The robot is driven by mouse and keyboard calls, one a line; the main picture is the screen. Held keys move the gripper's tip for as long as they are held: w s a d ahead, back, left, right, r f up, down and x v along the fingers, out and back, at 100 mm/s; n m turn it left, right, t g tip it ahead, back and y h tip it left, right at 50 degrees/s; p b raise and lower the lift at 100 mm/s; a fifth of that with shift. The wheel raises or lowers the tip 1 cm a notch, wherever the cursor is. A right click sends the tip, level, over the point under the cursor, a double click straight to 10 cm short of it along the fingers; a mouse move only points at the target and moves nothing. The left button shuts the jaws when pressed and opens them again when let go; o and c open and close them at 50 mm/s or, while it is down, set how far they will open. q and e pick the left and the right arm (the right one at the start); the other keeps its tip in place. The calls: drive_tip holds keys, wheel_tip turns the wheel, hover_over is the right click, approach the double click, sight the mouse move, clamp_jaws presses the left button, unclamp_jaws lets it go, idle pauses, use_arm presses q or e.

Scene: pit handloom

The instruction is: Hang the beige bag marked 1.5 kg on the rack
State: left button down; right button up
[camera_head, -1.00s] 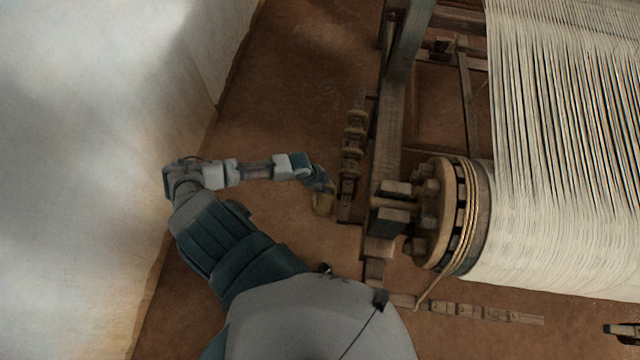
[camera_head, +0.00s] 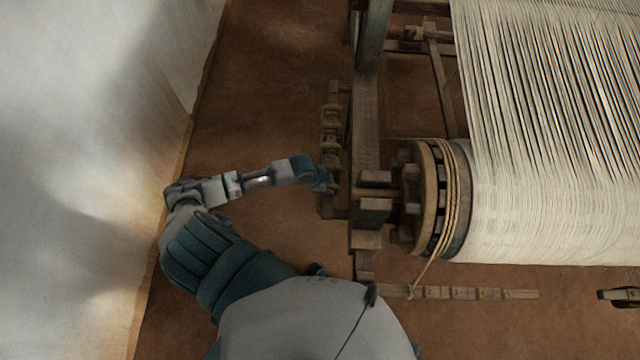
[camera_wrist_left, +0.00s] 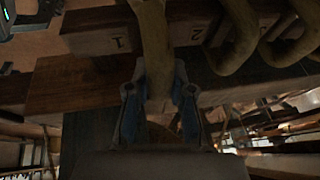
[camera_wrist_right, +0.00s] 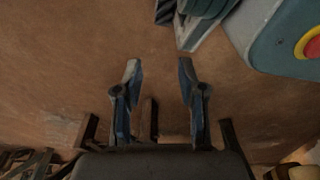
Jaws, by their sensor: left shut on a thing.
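My left gripper (camera_head: 328,181) is at the near end of the wooden rack (camera_head: 325,210), left of the loom. In the left wrist view, its fingers (camera_wrist_left: 158,100) are shut on a beige strap (camera_wrist_left: 154,50), which looks like the bag's loop. The strap stands in front of the rack place marked 1 (camera_wrist_left: 117,43). I cannot tell whether it rests on a peg. The bag's body and its weight mark are hidden. Other beige loops (camera_wrist_left: 235,45) are at the places to the right. My right gripper (camera_wrist_right: 158,80) is open and empty above the brown floor.
The loom's beam with its rope-wound wheel (camera_head: 430,200) and wooden post (camera_head: 372,120) stand close right of the rack. A pale wall (camera_head: 90,150) is on the left. Bare floor (camera_head: 255,110) lies between wall and rack. A notched wooden bar (camera_head: 460,293) lies at the front.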

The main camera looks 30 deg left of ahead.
use_arm(q)
drive_tip(key=shift+w+d, duration=0.25)
drive_tip(key=shift+d, duration=0.3)
drive_tip(key=shift+d+f, duration=0.15)
drive_tip(key=shift+f+b, duration=0.2)
drive_tip(key=shift+b, duration=0.15)
drive_tip(key=shift+f, duration=0.2)
drive_tip(key=shift+a+f, duration=0.55)
drive_tip(key=shift+a, duration=0.3)
drive_tip(key=shift+d, duration=0.55)
drive_tip(key=shift+d+r, duration=0.1)
drive_tip(key=shift+d, duration=0.05)
drive_tip(key=shift+s+a+f, duration=0.15)
drive_tip(key=shift+a+f, duration=0.15)
drive_tip(key=shift+a, duration=0.2)
drive_tip(key=shift+d, duration=0.15)
use_arm(e)
drive_tip(key=r, duration=0.1)
drive_tip(key=w, duration=0.1)
drive_tip(key=w+r, duration=0.1)
drive_tip(key=shift+w+a+r, duration=0.15)
drive_tip(key=shift+a+r, duration=0.1)
drive_tip(key=shift+r, duration=0.1)
